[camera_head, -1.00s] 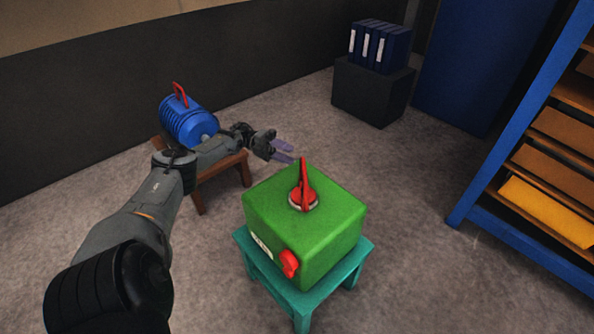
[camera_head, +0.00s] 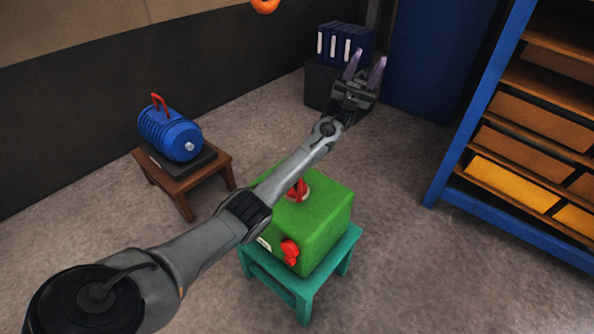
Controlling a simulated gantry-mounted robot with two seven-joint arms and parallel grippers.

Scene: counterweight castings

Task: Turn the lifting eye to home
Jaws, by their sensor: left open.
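A green block-shaped casting (camera_head: 325,228) sits on a teal stool. The red lifting eye (camera_head: 300,191) is on its top, mostly hidden behind my left forearm; only its lower part and a bit of its round base show. A second red part (camera_head: 290,251) is on the casting's front face. My left gripper (camera_head: 366,64) is open and empty, its two fingers apart and pointing up, beyond the casting and in front of the dark binders in the picture. My right gripper is out of view.
The teal stool (camera_head: 271,279) stands on grey carpet. A blue motor (camera_head: 170,136) with a red handle sits on a brown stool (camera_head: 181,190) to the left. Blue shelving (camera_head: 447,160) stands at the right, binders (camera_head: 342,44) on a dark box at the back. An orange ring-like thing (camera_head: 265,4) shows at the top edge.

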